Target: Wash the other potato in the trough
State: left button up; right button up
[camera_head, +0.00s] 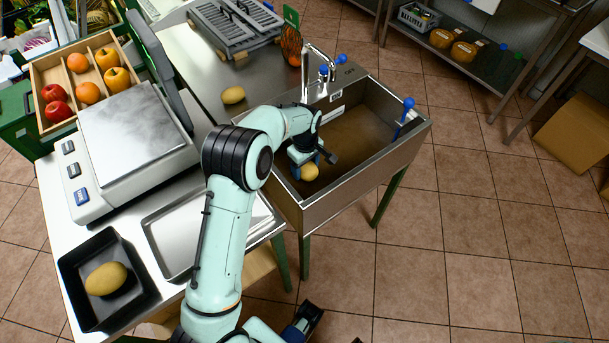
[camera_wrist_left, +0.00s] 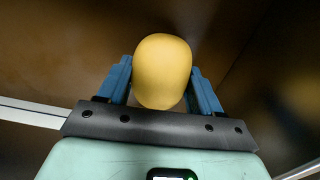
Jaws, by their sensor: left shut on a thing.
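The metal trough (camera_head: 318,212) stands at the middle, with a tap (camera_head: 322,65) at its back edge. Its inside looks brown; I cannot tell how much water is in it. My left gripper (camera_head: 308,162) reaches down into the trough, shut on a yellow potato (camera_head: 309,172). In the left wrist view the potato (camera_wrist_left: 162,72) sits between the two blue fingers (camera_wrist_left: 160,85). A second potato (camera_head: 106,279) lies in a black tray (camera_head: 73,299) at the lower left. A third potato (camera_head: 233,95) lies on the steel counter. A dark and blue part at the bottom edge may be my right gripper (camera_head: 303,320).
A scale (camera_head: 130,135) and a shallow metal tray (camera_head: 158,240) stand on the left table. A wooden crate (camera_head: 47,77) holds apples and oranges. A blue-knobbed lever (camera_head: 405,112) rises at the trough's right wall.

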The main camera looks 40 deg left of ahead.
pick_arm(q)
notch_tip(320, 180, up, 8)
jog(key=p, duration=0.5)
jog(key=shift+f, duration=0.1)
notch_tip(320, 180, up, 10)
jog(key=p, duration=0.5)
jog(key=shift+p, duration=0.3)
pick_arm(e)
jog(key=w+r, duration=0.4)
jog(key=r, duration=0.8)
jog(key=shift+w, duration=0.25)
pick_arm(q)
jog(key=shift+f, duration=0.1)
pick_arm(e)
jog(key=shift+s, duration=0.1)
